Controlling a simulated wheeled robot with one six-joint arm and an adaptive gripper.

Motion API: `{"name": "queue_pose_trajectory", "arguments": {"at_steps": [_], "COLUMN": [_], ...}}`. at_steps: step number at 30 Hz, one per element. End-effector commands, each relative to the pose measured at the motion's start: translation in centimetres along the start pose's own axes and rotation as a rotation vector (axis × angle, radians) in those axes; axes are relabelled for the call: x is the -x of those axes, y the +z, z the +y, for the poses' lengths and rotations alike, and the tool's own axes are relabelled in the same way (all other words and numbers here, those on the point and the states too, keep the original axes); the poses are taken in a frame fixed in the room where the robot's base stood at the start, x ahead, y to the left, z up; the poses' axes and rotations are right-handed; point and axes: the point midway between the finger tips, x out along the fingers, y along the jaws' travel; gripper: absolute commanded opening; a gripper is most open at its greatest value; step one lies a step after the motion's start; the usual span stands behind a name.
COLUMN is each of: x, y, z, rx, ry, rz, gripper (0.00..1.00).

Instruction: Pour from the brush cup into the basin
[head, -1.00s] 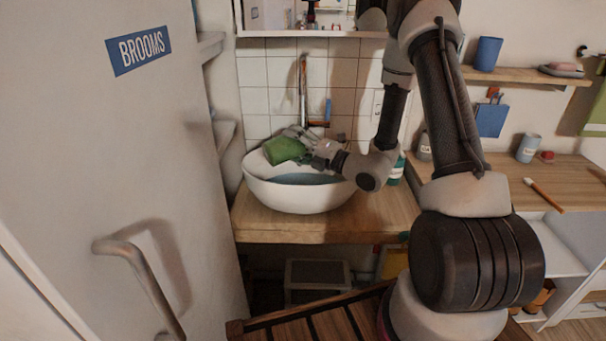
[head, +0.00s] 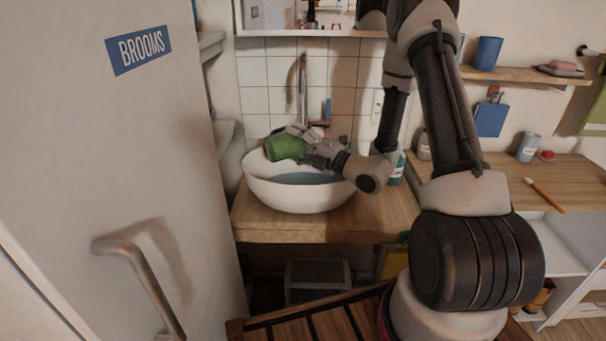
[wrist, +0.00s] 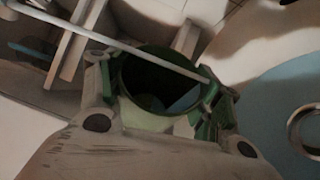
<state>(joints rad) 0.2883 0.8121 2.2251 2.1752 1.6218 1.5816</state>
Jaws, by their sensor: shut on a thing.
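The green brush cup (head: 286,148) is in my gripper (head: 303,144), above the back left part of the white basin (head: 299,197). The cup is tilted well over toward its side in the head view. In the wrist view the cup (wrist: 137,98) shows its round rim and dark inside between the gripper's fingers (wrist: 165,95). I cannot tell what, if anything, is left in it. Blue water, or a blue basin floor, shows in the basin (wrist: 265,95), with a ring-shaped drain at the right edge.
A tall cabinet door (head: 95,190) marked BROOMS stands at the left. A wooden counter (head: 330,225) carries the basin, with a green bottle (head: 397,172) at its right. A tiled wall (head: 257,100) is close behind. A brush (head: 543,194) lies on the right counter.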

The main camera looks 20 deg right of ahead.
Motion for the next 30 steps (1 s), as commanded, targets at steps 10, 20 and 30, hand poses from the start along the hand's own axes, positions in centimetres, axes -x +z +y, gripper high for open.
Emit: {"name": "queue_pose_trajectory", "arguments": {"at_steps": [10, 20, 30], "x": [0.0, -0.9, -1.0], "y": [0.2, -2.2, -2.6], "z": [0.4, -0.2, -0.9], "rx": [-0.034, 0.26, 0.44], "ry": [0.016, -0.105, -0.182], "rz": [-0.005, 0.043, 0.063], "gripper": [0.29, 0.29, 0.29]}}
